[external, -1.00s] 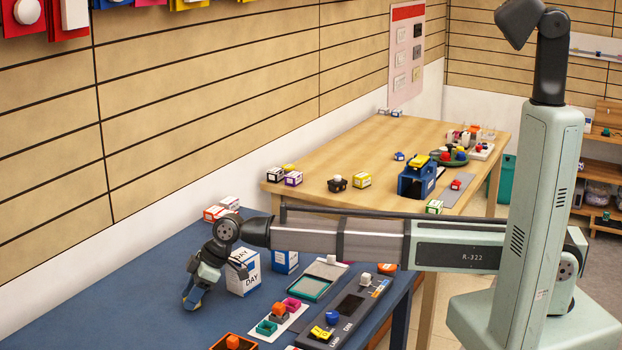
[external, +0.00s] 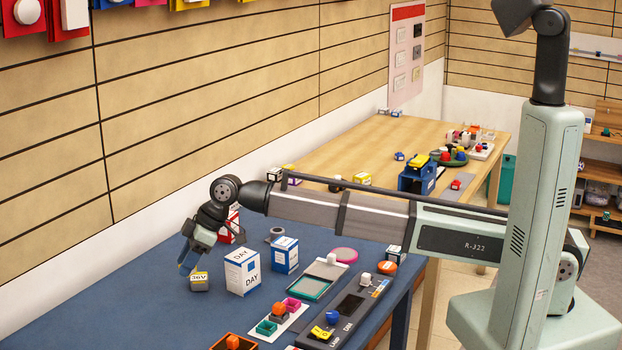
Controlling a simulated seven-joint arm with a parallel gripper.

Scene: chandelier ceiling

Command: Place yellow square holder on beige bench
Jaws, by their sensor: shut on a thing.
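My gripper (external: 188,262) is at the left over the blue table, pointing down. It is shut on a small yellow-and-grey block (external: 199,282) with dark lettering, which I take to be the yellow square holder. The block hangs below the fingers, tilted slightly; its gap above the table is hard to judge. The fingers are partly hidden by the wrist. The beige bench (external: 385,148) is the light wooden table at the back, beyond the blue one. My forearm hides its near edge.
On the blue table (external: 110,305) stand a white DAY box (external: 242,272), a blue-and-white box (external: 285,255) and a dark grey board (external: 347,309). The bench carries a blue holder (external: 416,179) and a green round tray (external: 452,160).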

